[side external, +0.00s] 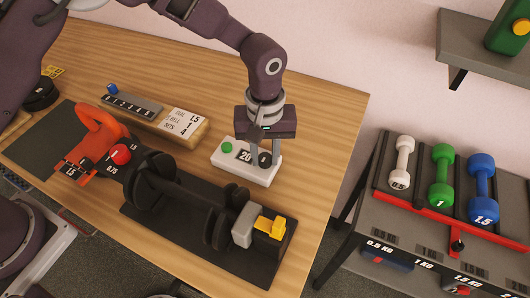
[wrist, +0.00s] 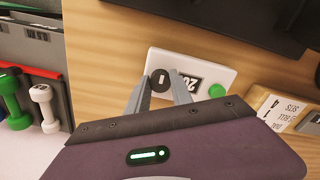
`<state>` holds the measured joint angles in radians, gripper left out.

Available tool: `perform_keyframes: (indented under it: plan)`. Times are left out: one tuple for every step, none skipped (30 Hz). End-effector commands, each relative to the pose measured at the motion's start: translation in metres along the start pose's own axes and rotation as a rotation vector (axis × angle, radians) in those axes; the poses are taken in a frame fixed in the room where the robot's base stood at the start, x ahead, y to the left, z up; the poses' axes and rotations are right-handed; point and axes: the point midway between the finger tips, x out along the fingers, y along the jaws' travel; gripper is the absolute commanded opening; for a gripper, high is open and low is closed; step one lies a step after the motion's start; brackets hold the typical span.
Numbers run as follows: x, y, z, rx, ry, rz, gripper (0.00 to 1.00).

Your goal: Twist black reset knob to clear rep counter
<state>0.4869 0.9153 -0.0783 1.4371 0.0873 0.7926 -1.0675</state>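The rep counter (side external: 246,171) is a white box on the wooden table, with a dark display reading 20 and a green button (side external: 227,147). The black reset knob (side external: 265,159) sits at the box's right end; in the wrist view the knob (wrist: 160,80) shows a pale line mark. My gripper (side external: 263,153) points down over the knob. In the wrist view my gripper's fingers (wrist: 160,84) stand either side of the knob, seemingly open with slight gaps. Whether a fingertip touches the knob is not clear.
A dumbbell bar with black plates (side external: 190,190) lies in a dark cradle in front of the counter. A wooden block with a sets card (side external: 183,123) is left of it. A rack with white, green and blue dumbbells (side external: 442,178) stands right, beyond the table edge.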

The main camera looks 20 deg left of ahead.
Motion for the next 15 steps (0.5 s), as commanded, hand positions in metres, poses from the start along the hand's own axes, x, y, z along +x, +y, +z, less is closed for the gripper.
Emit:
perform_keyframes:
  plan:
    - [-0.0003,0.0002,-0.0001,0.000,0.000,0.001,0.00]
    - [-0.0003,0.0002,-0.0001,0.000,0.000,0.001,0.00]
    - [-0.0004,0.0002,-0.0001,0.001,0.000,0.001,0.00]
    - [-0.0004,0.0002,-0.0002,0.003,0.000,0.001,0.00]
    - [-0.0004,0.0002,-0.0002,0.006,0.000,0.001,0.00]
    - [-0.0004,0.0002,-0.0002,0.012,0.000,0.001,0.00]
    - [-0.0005,0.0002,-0.0002,0.017,0.000,0.001,0.00]
    - [-0.0005,0.0002,-0.0001,0.024,0.000,0.001,0.00]
    - [-0.0005,0.0002,-0.0001,0.038,0.000,0.001,0.00]
    - [-0.0006,0.0002,-0.0001,0.050,0.000,0.001,0.00]
    - [-0.0006,0.0002,-0.0001,0.063,0.000,0.001,0.00]
    - [-0.0006,0.0002,0.0000,0.086,0.000,0.001,0.00]
    - [-0.0006,0.0002,0.0000,0.104,0.000,0.001,0.00]
    - [-0.0006,0.0001,0.0000,0.124,0.000,0.001,0.00]
    - [-0.0006,0.0001,0.0000,0.154,0.000,0.001,0.00]
